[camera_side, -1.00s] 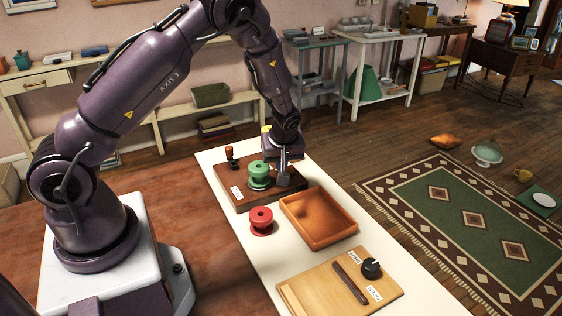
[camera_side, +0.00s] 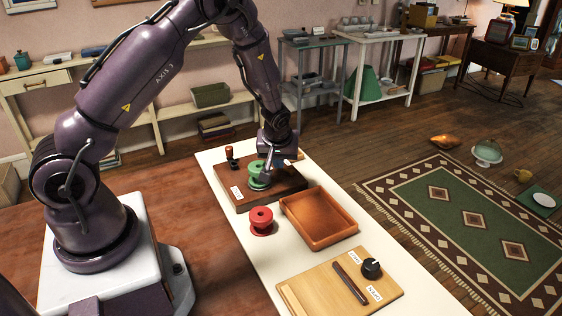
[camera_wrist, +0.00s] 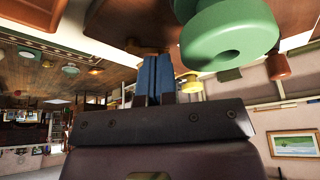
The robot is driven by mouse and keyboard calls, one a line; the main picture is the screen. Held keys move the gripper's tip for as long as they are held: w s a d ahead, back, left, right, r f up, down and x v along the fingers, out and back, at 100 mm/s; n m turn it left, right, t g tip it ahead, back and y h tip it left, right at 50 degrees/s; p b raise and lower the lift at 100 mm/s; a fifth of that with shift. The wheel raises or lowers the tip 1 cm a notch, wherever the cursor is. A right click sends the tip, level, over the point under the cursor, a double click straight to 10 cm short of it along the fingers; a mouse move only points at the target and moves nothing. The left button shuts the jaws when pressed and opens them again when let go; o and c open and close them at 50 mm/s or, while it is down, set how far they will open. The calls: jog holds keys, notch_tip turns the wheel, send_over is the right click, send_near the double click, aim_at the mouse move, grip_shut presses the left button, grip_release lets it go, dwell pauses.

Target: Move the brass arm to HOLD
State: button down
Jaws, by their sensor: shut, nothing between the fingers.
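A brown wooden block (camera_side: 282,191) on the white table carries a green spool (camera_side: 256,182) and a red-topped peg (camera_side: 230,153). My gripper (camera_side: 268,170) is tilted close behind and right of the green spool; I cannot tell whether it touches. In the wrist view its blue fingers (camera_wrist: 154,65) are shut and empty, with the spool (camera_wrist: 228,35) beside them. Brass-coloured parts (camera_wrist: 190,84) show near the fingers; these may be the brass arm, which I cannot make out in the side view. A white label (camera_side: 237,192) on the block is too small to read.
A red spool (camera_side: 261,219) stands in front of the block. An orange-brown tray (camera_side: 318,222) is to its right. A light wooden board (camera_side: 325,291) with a dark bar (camera_side: 350,283), black knob (camera_side: 371,268) and small labels lies nearer. Free white tabletop (camera_side: 268,258) lies between them.

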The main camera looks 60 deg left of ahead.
jog(key=m, duration=0.1)
jog(key=a+m, duration=0.1)
jog(key=m, duration=0.1)
jog(key=m+t+h, duration=0.1)
jog(key=shift+w+a, duration=0.2)
jog(key=shift+a, duration=0.05)
jog(key=shift+w+a+m+t+h, duration=0.2)
jog(key=shift+m+h, duration=0.1)
jog(key=shift+m, duration=0.55)
jog(key=shift+w+a+m+t+h, duration=0.1)
jog(key=shift+w+m+t+h, duration=0.15)
jog(key=shift+m, duration=0.6)
jog(key=shift+s, duration=0.1)
jog(key=shift+d, duration=0.8)
jog(key=v, duration=1.2)
jog(key=shift+r, duration=0.5)
